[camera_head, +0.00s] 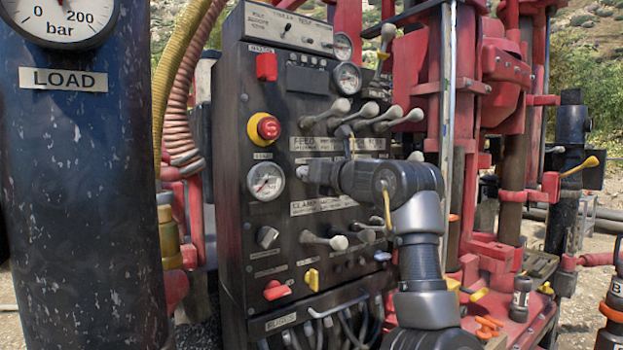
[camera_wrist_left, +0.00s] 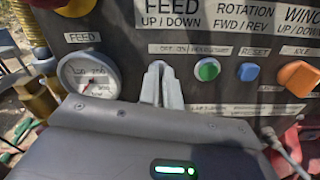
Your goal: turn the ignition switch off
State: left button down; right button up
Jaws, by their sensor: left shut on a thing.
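The black control panel (camera_head: 240,130) stands upright in the middle of the head view. My left gripper (camera_head: 314,172) reaches its face just right of the round feed gauge (camera_head: 265,181). In the left wrist view the two grey fingertips (camera_wrist_left: 161,84) are close together against the panel (camera_wrist_left: 120,45), below a small label strip (camera_wrist_left: 187,49) that seems to read off and on. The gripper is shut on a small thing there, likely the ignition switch. The fingers hide it, so its angle cannot be told. My right gripper is in neither view.
Right of the fingers are a green button (camera_wrist_left: 207,70), a blue button (camera_wrist_left: 249,72) and an orange knob (camera_wrist_left: 298,76). Lever handles (camera_head: 340,107) stick out above my gripper. A red emergency stop (camera_head: 268,127) sits up left. A dark cylinder (camera_head: 85,180) stands at left.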

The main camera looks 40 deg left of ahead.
pick_arm(q)
jog(key=n+b, duration=0.1)
jog(key=n, duration=0.1)
jog(key=shift+n, duration=0.3)
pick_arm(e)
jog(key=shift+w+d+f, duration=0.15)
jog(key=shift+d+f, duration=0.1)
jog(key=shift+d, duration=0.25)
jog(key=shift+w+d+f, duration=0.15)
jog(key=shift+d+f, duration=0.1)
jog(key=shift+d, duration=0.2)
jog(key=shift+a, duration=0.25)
pick_arm(q)
jog(key=c, duration=1.6)
grip_release()
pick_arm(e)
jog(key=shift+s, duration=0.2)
